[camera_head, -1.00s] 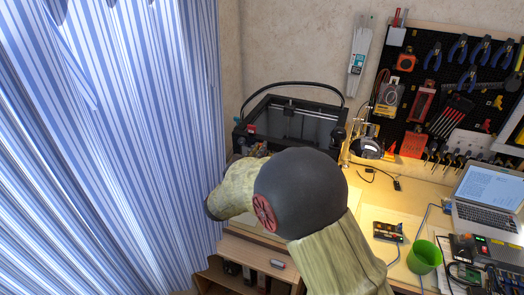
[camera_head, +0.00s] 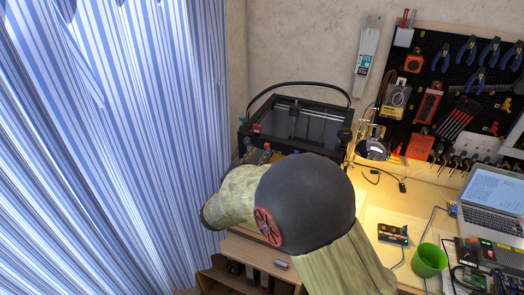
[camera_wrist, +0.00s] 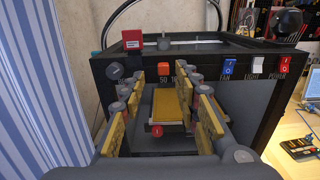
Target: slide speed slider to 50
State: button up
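The dark 3D printer (camera_head: 300,127) stands against the back wall, and its front panel (camera_wrist: 203,73) faces my gripper in the wrist view. A small orange-red slider knob (camera_wrist: 163,69) sits on that panel, just above the printed 50. Part of the scale is hidden behind the fingers, and I cannot read the slider's own label. My gripper (camera_wrist: 161,80) is open and empty, its yellow-padded fingers to either side of the knob. It looks apart from the knob, but the distance is hard to tell. In the head view my arm hides most of the gripper.
A dark round knob (camera_wrist: 115,71) is at the panel's left; blue fan (camera_wrist: 229,67), white light (camera_wrist: 257,66) and red power (camera_wrist: 284,65) switches are at its right. A red block (camera_wrist: 132,40) is on top. A striped curtain (camera_head: 120,140) hangs close at left.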

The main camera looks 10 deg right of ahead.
jog(key=v, duration=0.8)
jog(key=shift+s, duration=0.15)
jog(key=shift+a, duration=0.1)
